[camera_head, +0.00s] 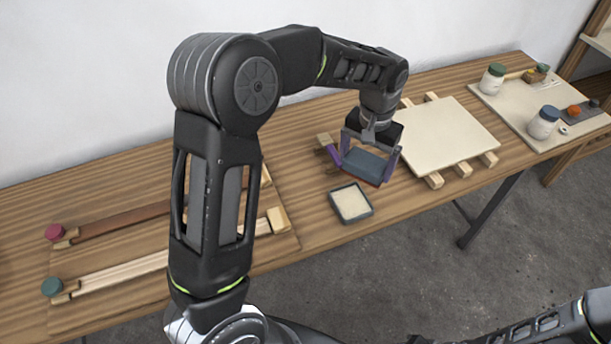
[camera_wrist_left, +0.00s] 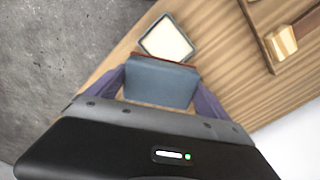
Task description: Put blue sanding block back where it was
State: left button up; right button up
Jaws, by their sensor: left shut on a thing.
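The blue sanding block (camera_head: 366,164) has a blue-grey body and a reddish underside. My left gripper (camera_head: 366,163) is shut on it, with one purple finger on each side. In the left wrist view the block (camera_wrist_left: 160,82) sits between the two fingers (camera_wrist_left: 160,92). The block is close above the bench, but I cannot tell whether it touches the wood. A small square tray with a pale inside and dark rim (camera_head: 369,211) lies just in front of it. It also shows beyond the block in the wrist view (camera_wrist_left: 145,43). My right gripper is not in view.
A pale board on wooden slats (camera_head: 440,137) lies right of the block. Further right, jars (camera_head: 544,122) stand on a pale panel (camera_head: 500,97). Clamped wooden strips (camera_head: 125,270) lie on a board at left. A small wooden piece (camera_head: 325,141) is behind the gripper.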

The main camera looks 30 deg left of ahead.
pick_arm(q)
jog(key=s+a+m+b, duration=0.1)
jog(key=a+m+b, duration=0.35)
jog(key=a, duration=0.55)
jog(key=m+b, duration=0.3)
send_over(295, 178)
jog(key=shift+a+r+n, duration=0.1)
jog(key=shift+r+n, duration=0.15)
jog(key=shift+f, duration=0.15)
jog(key=shift+f, duration=3)
jog(key=shift+f, duration=0.1)
notch_tip(295, 178, down, 3)
jog(key=shift+p, duration=0.45)
jog(key=shift+f, duration=0.3)
